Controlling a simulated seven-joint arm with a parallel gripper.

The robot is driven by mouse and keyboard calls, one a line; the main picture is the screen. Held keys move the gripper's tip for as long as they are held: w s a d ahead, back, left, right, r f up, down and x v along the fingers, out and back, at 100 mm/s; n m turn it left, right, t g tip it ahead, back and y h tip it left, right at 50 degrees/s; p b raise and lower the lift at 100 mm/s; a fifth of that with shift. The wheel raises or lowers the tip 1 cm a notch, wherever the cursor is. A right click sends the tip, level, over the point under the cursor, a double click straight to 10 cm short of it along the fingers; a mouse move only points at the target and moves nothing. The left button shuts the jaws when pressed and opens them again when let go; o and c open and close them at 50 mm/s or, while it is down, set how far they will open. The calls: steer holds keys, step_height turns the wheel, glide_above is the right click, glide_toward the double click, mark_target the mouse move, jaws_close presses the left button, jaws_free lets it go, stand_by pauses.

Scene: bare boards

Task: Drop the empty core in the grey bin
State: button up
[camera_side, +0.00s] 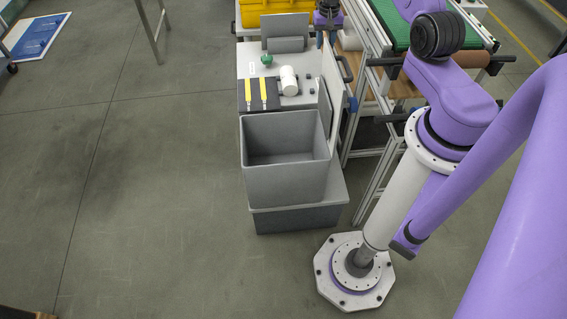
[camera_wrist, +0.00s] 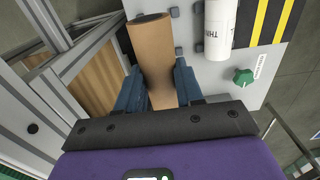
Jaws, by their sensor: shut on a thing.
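A brown cardboard core (camera_wrist: 150,40) lies between the two blue fingers of my gripper (camera_wrist: 160,80) in the wrist view. The fingers are shut on its sides and its far end sticks out past them. In the side view my gripper (camera_side: 327,28) is small at the top, behind the workstation; I cannot clearly make out the core there. The grey bin (camera_side: 285,188) stands open at the near end of the workstation, well in front of my gripper. The inside that shows looks empty. The bin is not seen in the wrist view.
A white roll (camera_side: 289,82) and two yellow strips on a black pad (camera_side: 256,93) lie on the grey top between gripper and bin. A green knob (camera_side: 266,60) stands there. An upright panel (camera_side: 330,82) edges the right. A yellow crate (camera_side: 275,18) is behind.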

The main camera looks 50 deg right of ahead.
step_height(320, 180, up, 18)
steer(key=shift+w+a+r, duration=0.1)
steer(key=shift+a+r, duration=0.05)
steer(key=shift+r, duration=0.05)
steer(key=s+a+n, duration=0.3)
steer(key=a+n, duration=0.2)
steer(key=a, duration=0.9)
steer(key=s+a+n, duration=0.2)
steer(key=a+n, duration=0.2)
steer(key=a, duration=0.9)
steer(key=shift+f, duration=18.6)
